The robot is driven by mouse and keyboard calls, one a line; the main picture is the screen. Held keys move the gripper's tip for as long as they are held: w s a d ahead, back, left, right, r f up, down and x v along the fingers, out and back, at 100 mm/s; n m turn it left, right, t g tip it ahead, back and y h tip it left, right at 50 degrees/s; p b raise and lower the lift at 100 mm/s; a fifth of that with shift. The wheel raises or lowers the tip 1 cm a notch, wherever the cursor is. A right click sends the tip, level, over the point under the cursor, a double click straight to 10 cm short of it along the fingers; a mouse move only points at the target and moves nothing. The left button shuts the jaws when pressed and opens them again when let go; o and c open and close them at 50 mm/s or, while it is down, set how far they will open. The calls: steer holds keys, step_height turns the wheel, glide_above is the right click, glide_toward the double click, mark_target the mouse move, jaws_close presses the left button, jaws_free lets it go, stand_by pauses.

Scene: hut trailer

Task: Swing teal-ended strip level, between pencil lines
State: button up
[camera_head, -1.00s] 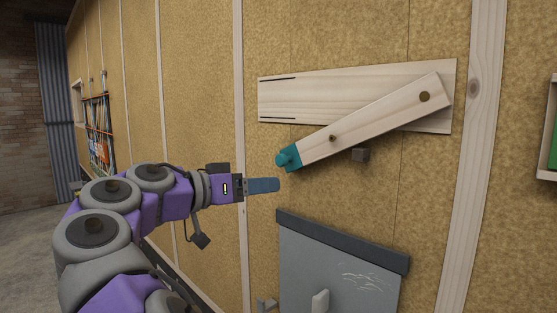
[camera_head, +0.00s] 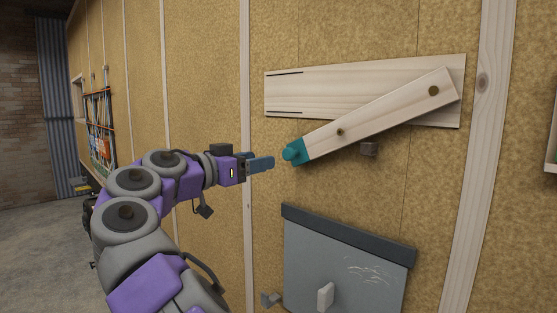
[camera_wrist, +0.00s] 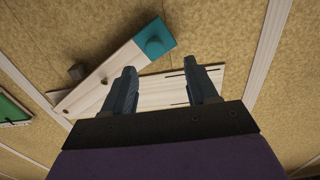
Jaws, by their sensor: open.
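The wooden strip (camera_head: 385,115) slants down to the left from a dark pivot at its upper right, across a pale backboard (camera_head: 330,85) on the wall. Two dark pencil lines show at the backboard's left end, and the teal end hangs below the lower one. My gripper (camera_head: 262,163) is open and empty, just left of the teal end and apart from it. In the wrist view, the teal end (camera_wrist: 152,45) lies beyond the fingers of my gripper (camera_wrist: 165,84), nearer the left one.
A small dark block (camera_head: 369,149) sticks out of the wall under the strip. A grey panel (camera_head: 345,262) with a dark top edge and a pale handle is below. Wooden studs (camera_head: 484,150) run up the wall. Open floor lies at left.

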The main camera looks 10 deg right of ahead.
mark_target(286, 156)
steer(key=x, duration=0.5)
steer(key=s+x, duration=0.1)
steer(key=x, duration=0.2)
steer(key=shift+w+d, duration=0.1)
steer(key=shift+d, duration=0.55)
steer(key=shift+w+d, duration=0.3)
steer(key=shift+d, duration=0.05)
steer(key=shift+a, duration=1.25)
steer(key=shift+c, duration=0.8)
steer(key=shift+s+d+r, duration=0.1)
steer(key=shift+s+d, duration=0.05)
steer(key=shift+d, duration=0.3)
steer(key=c, duration=0.3)
steer(key=shift+d, duration=0.3)
steer(key=shift+c, duration=0.8)
steer(key=shift+d, duration=0.1)
steer(key=shift+c, duration=0.7)
jaws_close()
